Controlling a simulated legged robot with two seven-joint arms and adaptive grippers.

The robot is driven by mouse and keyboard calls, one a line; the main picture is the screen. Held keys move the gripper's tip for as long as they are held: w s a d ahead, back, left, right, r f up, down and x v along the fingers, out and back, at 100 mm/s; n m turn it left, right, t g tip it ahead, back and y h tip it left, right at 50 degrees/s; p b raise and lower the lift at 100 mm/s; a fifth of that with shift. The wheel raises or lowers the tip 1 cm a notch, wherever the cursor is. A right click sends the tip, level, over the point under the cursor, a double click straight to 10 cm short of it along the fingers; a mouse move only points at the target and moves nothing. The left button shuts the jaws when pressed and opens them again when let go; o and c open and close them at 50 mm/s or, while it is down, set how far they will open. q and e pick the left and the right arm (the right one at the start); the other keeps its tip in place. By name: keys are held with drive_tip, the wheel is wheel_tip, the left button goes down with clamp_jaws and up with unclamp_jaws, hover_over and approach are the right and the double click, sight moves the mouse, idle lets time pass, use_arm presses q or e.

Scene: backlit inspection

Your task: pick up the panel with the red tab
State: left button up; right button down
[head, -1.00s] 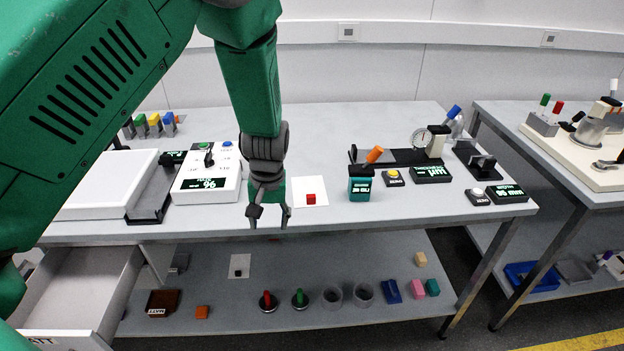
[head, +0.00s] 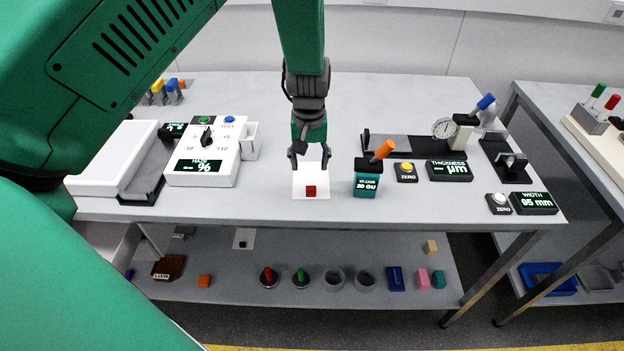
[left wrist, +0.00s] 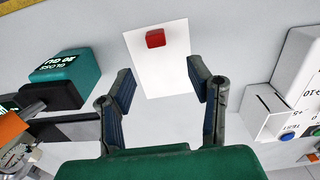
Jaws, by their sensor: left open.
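The panel (head: 312,175) is a white sheet lying flat on the table, with a red tab (head: 311,191) near its front edge. My left gripper (head: 310,165) hangs above the panel, fingers spread and pointing down. In the left wrist view, the panel (left wrist: 166,75) and its red tab (left wrist: 155,38) show ahead of the open fingers (left wrist: 160,82), with nothing between them. The red tab lies beyond the fingertips. I cannot tell the exact height of the fingers above the sheet. My right gripper is not in view.
A teal gloss meter (head: 367,182) with an orange handle stands just right of the panel. A white haze meter (head: 205,155) stands to the left. Thickness (head: 449,171) and width (head: 533,203) displays are farther right. The lower shelf (head: 225,270) holds jars and blocks.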

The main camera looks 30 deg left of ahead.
sight(311, 186)
use_arm(q)
drive_tip(key=f, duration=0.3)
drive_tip(key=shift+w, duration=0.2)
drive_tip(key=f, duration=0.2)
drive_tip(key=f+p, duration=0.1)
drive_tip(key=f, duration=0.1)
drive_tip(key=shift+s+d, duration=0.25)
drive_tip(key=shift+d, duration=0.05)
drive_tip(key=shift+w+a+f, duration=0.1)
drive_tip(key=shift+f, duration=0.45)
clamp_jaws()
